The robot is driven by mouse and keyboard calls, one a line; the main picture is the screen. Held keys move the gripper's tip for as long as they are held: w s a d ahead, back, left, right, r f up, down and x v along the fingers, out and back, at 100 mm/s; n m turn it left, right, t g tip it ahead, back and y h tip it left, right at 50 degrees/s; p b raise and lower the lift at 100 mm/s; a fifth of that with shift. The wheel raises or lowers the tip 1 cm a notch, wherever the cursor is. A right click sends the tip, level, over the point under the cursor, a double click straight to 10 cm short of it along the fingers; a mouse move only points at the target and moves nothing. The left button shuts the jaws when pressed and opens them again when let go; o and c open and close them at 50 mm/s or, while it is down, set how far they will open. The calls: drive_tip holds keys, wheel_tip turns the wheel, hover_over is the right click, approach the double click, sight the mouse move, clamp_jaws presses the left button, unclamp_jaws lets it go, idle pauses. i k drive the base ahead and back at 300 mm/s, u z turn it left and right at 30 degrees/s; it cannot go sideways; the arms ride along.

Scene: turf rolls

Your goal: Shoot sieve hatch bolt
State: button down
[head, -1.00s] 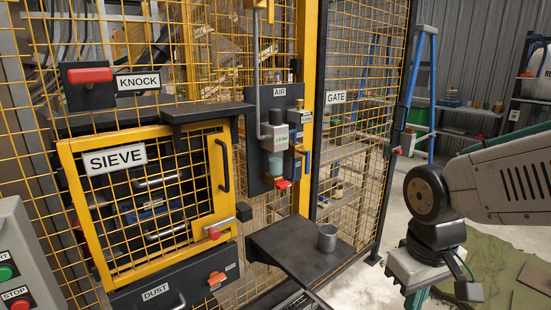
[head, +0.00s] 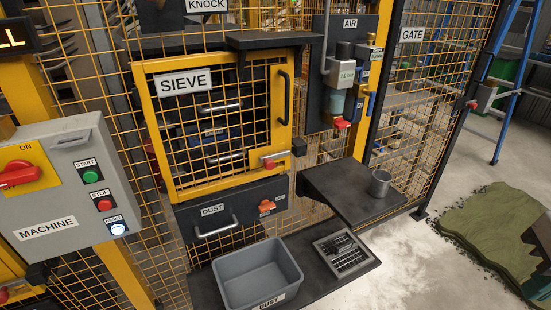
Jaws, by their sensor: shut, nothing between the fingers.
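The sieve hatch (head: 163,150) is a yellow-framed mesh door with a SIEVE label and a black upright handle (head: 283,97) on its right side. Its bolt (head: 271,162), with a red knob and a short grey bar, sits at the hatch's lower right corner. A black block (head: 299,147) is just right of the bolt. I cannot tell whether the bar's end is inside this block, or whether the hatch is fully flush. Through the mesh, grey handles show inside. My gripper is not in view.
A black ledge (head: 275,40) juts out above the hatch. Below are the DUST drawer (head: 240,203), a grey bin (head: 258,290) and a grate (head: 342,255). A black shelf (head: 335,185) bears a metal cup (head: 380,183). The machine control box (head: 65,190) stands left.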

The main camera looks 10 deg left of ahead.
sight(269, 164)
drive_tip(key=u, duration=0.55)
drive_tip(key=k, duration=0.65)
drive_tip(key=u, duration=0.85)
drive_tip(key=i, duration=1)
drive_tip(key=z, duration=0.7)
